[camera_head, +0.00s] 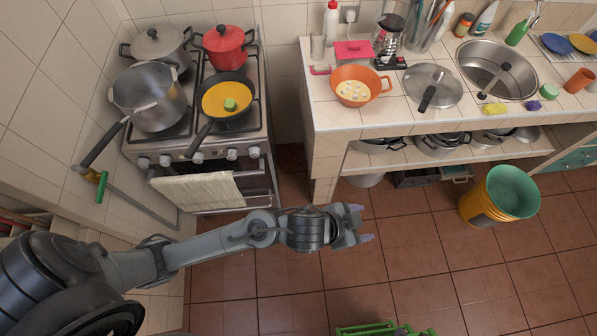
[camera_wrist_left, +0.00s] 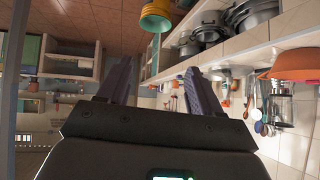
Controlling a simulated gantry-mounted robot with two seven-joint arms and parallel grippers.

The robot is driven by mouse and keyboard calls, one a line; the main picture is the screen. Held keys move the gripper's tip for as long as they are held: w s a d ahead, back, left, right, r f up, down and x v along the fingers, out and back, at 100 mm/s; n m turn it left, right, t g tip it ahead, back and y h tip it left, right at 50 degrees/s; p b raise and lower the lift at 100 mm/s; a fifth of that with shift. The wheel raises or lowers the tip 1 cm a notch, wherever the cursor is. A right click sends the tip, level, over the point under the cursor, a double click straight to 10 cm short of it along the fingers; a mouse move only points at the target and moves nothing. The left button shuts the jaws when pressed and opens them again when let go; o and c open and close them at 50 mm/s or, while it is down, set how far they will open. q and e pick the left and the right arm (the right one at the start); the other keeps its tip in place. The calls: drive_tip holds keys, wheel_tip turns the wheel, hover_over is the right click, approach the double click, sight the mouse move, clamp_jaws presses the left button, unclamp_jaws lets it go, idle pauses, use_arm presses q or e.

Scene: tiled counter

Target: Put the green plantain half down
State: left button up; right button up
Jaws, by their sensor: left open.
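A small green piece (camera_head: 230,104), which looks like the green plantain half, lies on the yellow inside of the black frying pan (camera_head: 248,119) on the stove. My left gripper (camera_head: 364,223) is open and empty over the tiled floor, in front of the counter and well right of and below the pan in the head view. In the left wrist view its two fingers (camera_wrist_left: 158,80) stand apart with nothing between them. The plantain piece and the pan do not show in the wrist view. My right gripper is not in view.
The stove (camera_head: 200,150) also holds a grey pot (camera_head: 150,100), a red pot (camera_head: 226,48) and a lidded pot. The counter (camera_head: 345,119) carries an orange colander (camera_head: 358,87), a lid (camera_head: 432,86) and a sink (camera_head: 497,70). A yellow-green bucket (camera_head: 500,195) stands on the floor.

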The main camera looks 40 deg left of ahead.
use_arm(q)
drive_tip(key=s+a+f+n+g+y, duration=0.2)
drive_tip(key=s+a, duration=0.5)
drive_tip(key=a, duration=0.2)
drive_tip(key=s+a+f+n+g+y, duration=0.2)
drive_tip(key=s+a+f+n+y, duration=0.1)
drive_tip(key=s+a, duration=0.4)
drive_tip(key=a, duration=0.3)
drive_tip(key=shift+s+a+n, duration=0.15)
drive_tip(key=shift+a+n, duration=0.05)
drive_tip(key=shift+n, duration=0.1)
